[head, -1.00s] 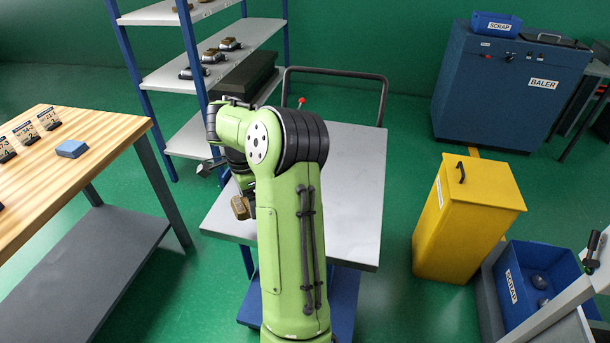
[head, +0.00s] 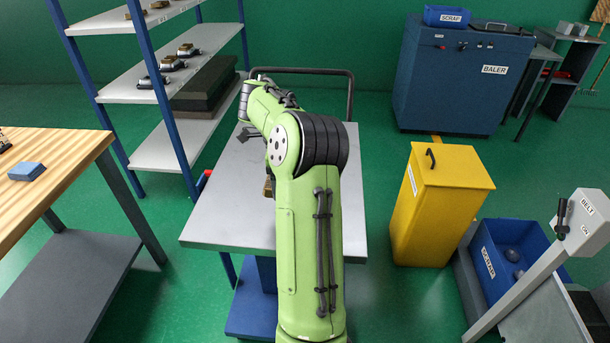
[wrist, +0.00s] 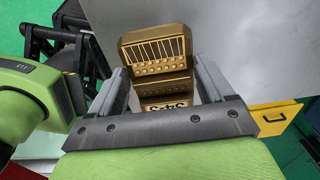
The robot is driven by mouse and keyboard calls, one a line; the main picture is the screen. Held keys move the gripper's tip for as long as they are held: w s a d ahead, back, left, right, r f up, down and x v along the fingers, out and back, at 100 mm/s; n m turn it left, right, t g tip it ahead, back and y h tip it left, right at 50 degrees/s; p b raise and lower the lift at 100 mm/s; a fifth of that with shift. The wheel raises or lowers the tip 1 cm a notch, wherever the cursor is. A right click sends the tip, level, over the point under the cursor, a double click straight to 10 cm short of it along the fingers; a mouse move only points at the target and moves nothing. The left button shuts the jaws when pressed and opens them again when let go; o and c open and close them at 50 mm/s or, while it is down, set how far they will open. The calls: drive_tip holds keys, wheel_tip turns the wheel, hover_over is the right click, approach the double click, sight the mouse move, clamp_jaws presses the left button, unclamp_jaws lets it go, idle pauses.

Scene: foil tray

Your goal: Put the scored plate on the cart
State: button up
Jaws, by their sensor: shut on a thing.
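The cart (head: 222,215) has a flat grey top, a dark push handle and a blue lower deck. The held plate appears over the cart's top; I cannot tell whether it touches.
A shelf rack (head: 128,78) with several small metal items stands behind left. A wooden-topped table (head: 75,160) with a blue block (head: 27,171) is at left. A yellow bin (head: 430,215), a blue scrap bin (head: 500,270) and the baler (head: 440,85) are at right. The visible cart top is bare.

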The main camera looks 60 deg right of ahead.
wheel_tip(320, 180, down, 10)
drive_tip(key=b, duration=0.3)
drive_tip(key=shift+r+b, duration=0.15)
drive_tip(key=shift+b, duration=0.15)
drive_tip(key=o, duration=1.5)
wheel_tip(320, 180, up, 12)
drive_tip(key=p, duration=0.5)
drive_tip(key=shift+r, duration=0.15)
